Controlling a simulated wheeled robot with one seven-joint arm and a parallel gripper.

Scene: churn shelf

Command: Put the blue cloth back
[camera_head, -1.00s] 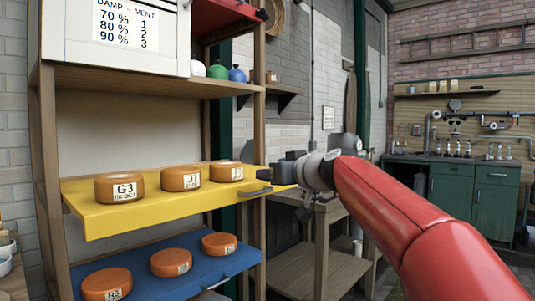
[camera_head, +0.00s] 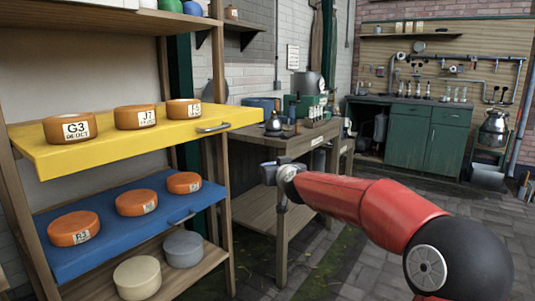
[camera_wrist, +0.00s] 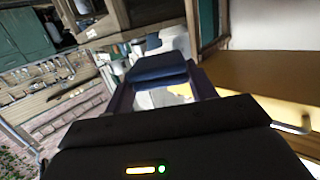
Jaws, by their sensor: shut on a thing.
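My gripper (camera_head: 270,173) is out in front of the wooden bench, to the right of the shelf rack and apart from it. In the wrist view my gripper (camera_wrist: 160,85) has its two fingers on either side of a dark blue folded piece, which looks like the blue cloth (camera_wrist: 157,68). It is shut on this piece at the fingertips. In the head view the cloth is too small and too shaded to make out clearly at the gripper.
The yellow shelf (camera_head: 100,148) and blue shelf (camera_head: 95,242) jut out at left, each bearing orange cheeses. A pale and a grey round stand below. The wooden bench (camera_head: 284,160) carries a kettle (camera_head: 273,124) and green device. Floor at right is open.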

